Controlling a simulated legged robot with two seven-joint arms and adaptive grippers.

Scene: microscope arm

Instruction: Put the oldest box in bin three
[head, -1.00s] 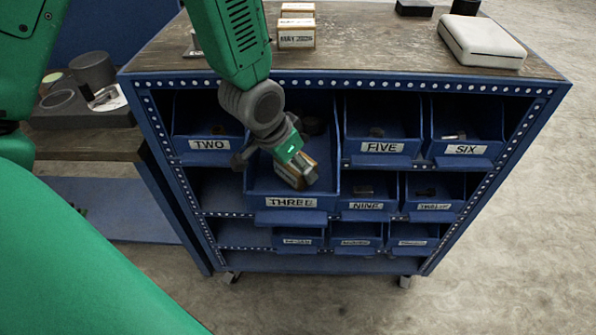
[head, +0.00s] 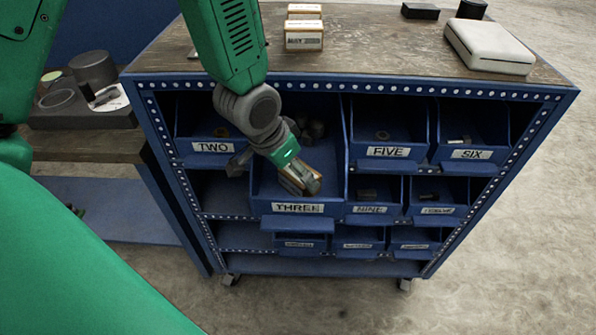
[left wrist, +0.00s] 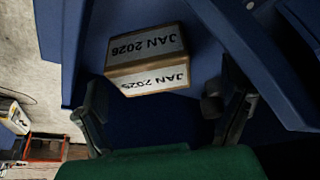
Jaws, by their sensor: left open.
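A small cardboard box (left wrist: 147,60) with white labels lies inside bin three in the left wrist view. One label reads JAN 2026 upside down; the other starts with JAN and its year is less clear. My left gripper (left wrist: 163,108) is open, with one finger on each side of the box's near end. In the head view my left gripper (head: 298,178) reaches down into bin three (head: 298,208), and hides most of the box. Two more boxes stand on the cabinet top, a front one (head: 304,36) and one behind it (head: 304,9). My right gripper is not in view.
The blue cabinet holds other labelled bins, such as TWO (head: 212,147), FIVE (head: 384,151) and SIX (head: 469,154). A white case (head: 490,48) and dark objects stand on its top. A side bench (head: 85,146) is at left. Bin three projects forward.

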